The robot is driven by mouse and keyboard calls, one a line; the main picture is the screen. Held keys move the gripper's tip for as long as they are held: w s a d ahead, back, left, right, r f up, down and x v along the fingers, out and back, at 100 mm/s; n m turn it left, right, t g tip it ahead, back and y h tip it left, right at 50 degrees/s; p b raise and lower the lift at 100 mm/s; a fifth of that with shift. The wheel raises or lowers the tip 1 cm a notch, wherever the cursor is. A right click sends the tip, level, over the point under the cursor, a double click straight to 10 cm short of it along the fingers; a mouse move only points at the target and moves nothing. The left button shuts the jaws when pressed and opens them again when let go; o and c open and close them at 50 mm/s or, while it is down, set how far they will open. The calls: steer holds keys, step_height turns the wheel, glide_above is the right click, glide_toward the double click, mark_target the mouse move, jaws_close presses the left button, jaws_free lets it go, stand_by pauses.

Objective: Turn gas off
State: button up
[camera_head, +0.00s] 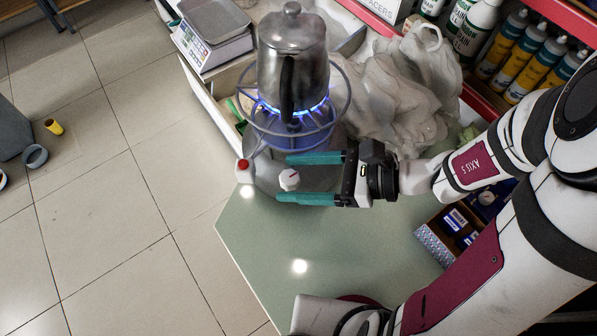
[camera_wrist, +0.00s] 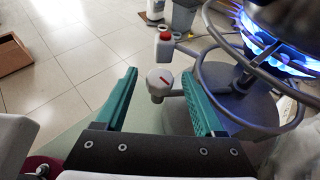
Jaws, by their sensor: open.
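A metal kettle (camera_head: 293,62) stands on a round wire burner ring (camera_head: 338,108) with a blue flame (camera_head: 263,106) lit beneath it. The flame also shows in the wrist view (camera_wrist: 262,38). A white round gas knob (camera_head: 289,180) with a red mark sticks out from the grey burner body (camera_head: 262,172); it shows in the wrist view (camera_wrist: 160,80) too. My gripper (camera_head: 282,179) is open, with its teal fingers on either side of the knob.
A small white bottle with a red cap (camera_head: 243,170) stands left of the knob. A scale (camera_head: 212,36), a crumpled plastic bag (camera_head: 400,85) and a shelf of bottles (camera_head: 525,55) are behind. The green tabletop (camera_head: 270,235) in front is clear.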

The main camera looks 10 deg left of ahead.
steer(key=v, duration=1.5)
steer(key=shift+d, duration=0.4)
steer(key=shift+r, duration=0.1)
steer(key=shift+c, duration=1.3)
steer(key=a+r+m+h, duration=0.5)
steer(key=m, duration=1.3)
steer(key=a+r+m+h, duration=0.4)
steer(key=a+m, duration=0.1)
steer(key=m, duration=1.3)
steer(key=x, duration=1.5)
steer(key=shift+f, duration=0.15)
